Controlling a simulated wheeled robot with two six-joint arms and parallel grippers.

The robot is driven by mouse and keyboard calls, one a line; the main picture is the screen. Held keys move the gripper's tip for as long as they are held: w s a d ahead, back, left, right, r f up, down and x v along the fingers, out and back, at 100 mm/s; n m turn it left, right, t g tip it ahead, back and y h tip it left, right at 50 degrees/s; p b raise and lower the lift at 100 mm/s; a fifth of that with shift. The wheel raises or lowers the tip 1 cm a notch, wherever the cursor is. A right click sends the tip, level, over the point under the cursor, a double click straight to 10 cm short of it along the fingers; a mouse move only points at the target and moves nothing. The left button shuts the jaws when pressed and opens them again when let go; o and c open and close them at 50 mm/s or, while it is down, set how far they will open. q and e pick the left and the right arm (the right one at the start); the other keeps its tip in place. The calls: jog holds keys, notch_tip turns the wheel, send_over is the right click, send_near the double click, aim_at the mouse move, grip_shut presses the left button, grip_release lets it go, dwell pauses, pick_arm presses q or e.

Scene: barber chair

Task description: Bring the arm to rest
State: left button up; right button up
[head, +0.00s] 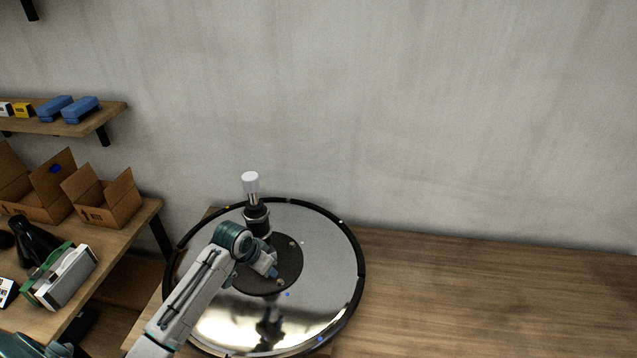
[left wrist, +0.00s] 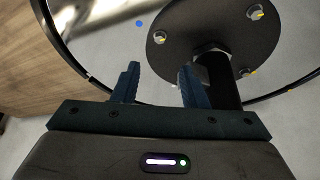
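The barber chair's round chrome base (head: 325,260) lies in the middle of the head view, with a black rim and a dark bolted plate (head: 285,262) at its centre. A post with a black lower part and a white top (head: 251,184) stands upright on it. My left arm comes in from the lower left, over the base. My left gripper (head: 272,272) is low over the central plate. In the left wrist view its two fingers (left wrist: 158,85) are apart with nothing between them, and the dark post (left wrist: 224,80) is just right of the right finger. My right gripper is not in view.
A wooden bench at the left holds open cardboard boxes (head: 108,200), a black bottle (head: 32,241) and a grey-green case (head: 66,277). A shelf (head: 75,122) above carries blue items (head: 80,108). A plain wall stands behind.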

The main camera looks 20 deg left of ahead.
pick_arm(q)
jog(key=s+d+f, duration=0.2)
jog(key=s+d, duration=0.5)
jog(key=s, duration=0.7)
jog(key=s+d+r+n+y, duration=0.1)
jog(key=s+d+r, duration=0.15)
jog(key=s, duration=0.45)
jog(key=s+d+r+y, duration=0.1)
jog(key=s+r, duration=0.2)
jog(key=s, duration=0.4)
notch_tip(320, 180, down, 35)
jog(key=a+g+b, duration=0.2)
jog(key=b, duration=0.4)
jog(key=s+a+f+b, duration=0.1)
jog(key=s+f+b, duration=0.1)
jog(key=s+f, duration=0.7)
jog(key=s+f+n+g+b, duration=0.1)
jog(key=s+f+b, duration=0.2)
jog(key=s+f, duration=0.6)
notch_tip(320, 180, down, 8)
jog(key=shift+s+a+f+b, duration=0.15)
jog(key=shift+s+a+b, duration=0.15)
jog(key=shift+s+a, duration=0.1)
